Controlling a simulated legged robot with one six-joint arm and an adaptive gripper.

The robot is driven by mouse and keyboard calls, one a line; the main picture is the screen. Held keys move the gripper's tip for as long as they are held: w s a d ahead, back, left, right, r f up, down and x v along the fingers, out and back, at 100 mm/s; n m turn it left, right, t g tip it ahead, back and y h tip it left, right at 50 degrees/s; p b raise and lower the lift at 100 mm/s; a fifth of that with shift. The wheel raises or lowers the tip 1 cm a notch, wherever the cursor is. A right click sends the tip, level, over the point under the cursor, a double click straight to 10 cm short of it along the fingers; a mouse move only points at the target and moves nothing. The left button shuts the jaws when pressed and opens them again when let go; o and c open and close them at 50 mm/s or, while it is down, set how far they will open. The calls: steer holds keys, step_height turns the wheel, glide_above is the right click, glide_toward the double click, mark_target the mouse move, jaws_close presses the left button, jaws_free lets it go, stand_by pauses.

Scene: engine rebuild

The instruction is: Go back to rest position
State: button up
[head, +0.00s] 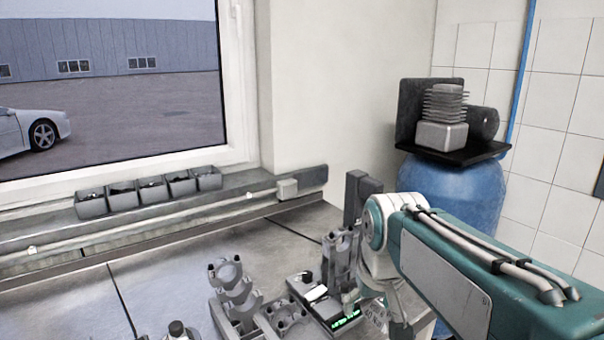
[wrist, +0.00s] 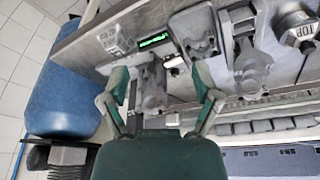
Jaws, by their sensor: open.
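My gripper (wrist: 160,84) is open in the wrist view, with its two green-padded fingers spread apart. No object is seen held between them. Grey metal parts on the bench show beyond the fingers. In the head view my teal and white arm reaches in from the lower right, over the right end of the bench. The gripper itself cannot be made out clearly there. A device with a green lit display (head: 345,320) lies on the bench just left of the arm; its display also shows in the wrist view (wrist: 153,40).
Grey engine parts (head: 236,290) stand on the metal bench (head: 160,270). A piston marked TOP (wrist: 298,30) is at the wrist view's upper right. Small bins (head: 150,190) line the sill. A blue barrel (head: 465,185) carrying a finned engine part (head: 443,115) stands behind my arm.

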steer(key=s+d+f+m+t, duration=0.1)
steer(key=s+d+f, duration=0.1)
steer(key=s, duration=0.5)
steer(key=s+d+f+t, duration=0.1)
steer(key=s+d+f, duration=0.1)
steer(key=s, duration=0.6)
steer(key=shift+d+f+m, duration=0.25)
steer(key=shift+f+m, duration=0.15)
steer(key=shift+f, duration=0.4)
